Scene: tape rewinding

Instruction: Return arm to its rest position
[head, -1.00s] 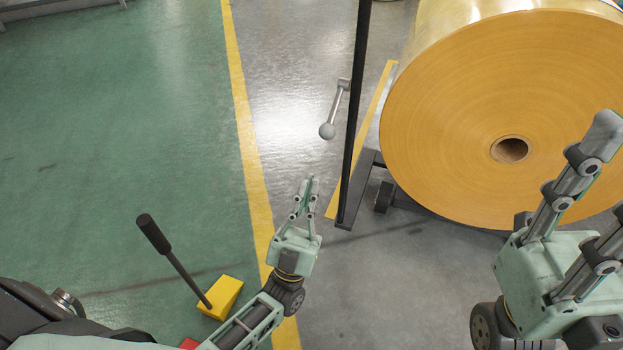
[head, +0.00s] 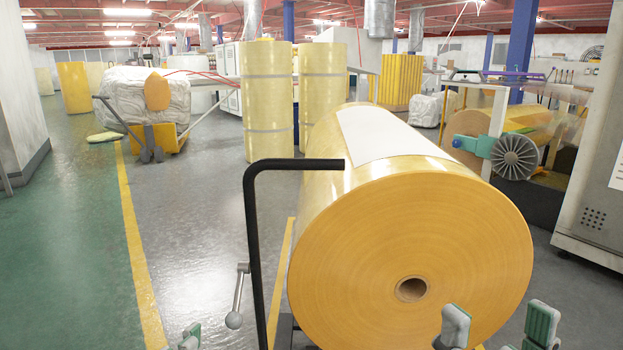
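My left gripper (head: 190,337) shows only as small green fingertips at the bottom edge, left of the metal crank lever. Its palm and arm are below the frame, and I cannot tell whether it is open or shut. My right gripper (head: 498,327) shows two green-padded fingertips at the bottom edge, well apart with nothing visible between them. It is in front of the lower right of the large yellow tape roll (head: 360,245). The right palm and arm are hidden below the frame.
A black bent handle bar (head: 253,240) stands left of the roll, with a ball-ended crank lever (head: 238,295) beside it. A grey cabinet (head: 590,205) stands at right. Tall rolls (head: 267,100) and a yellow pallet truck (head: 165,135) stand behind. The floor (head: 190,230) at left is clear.

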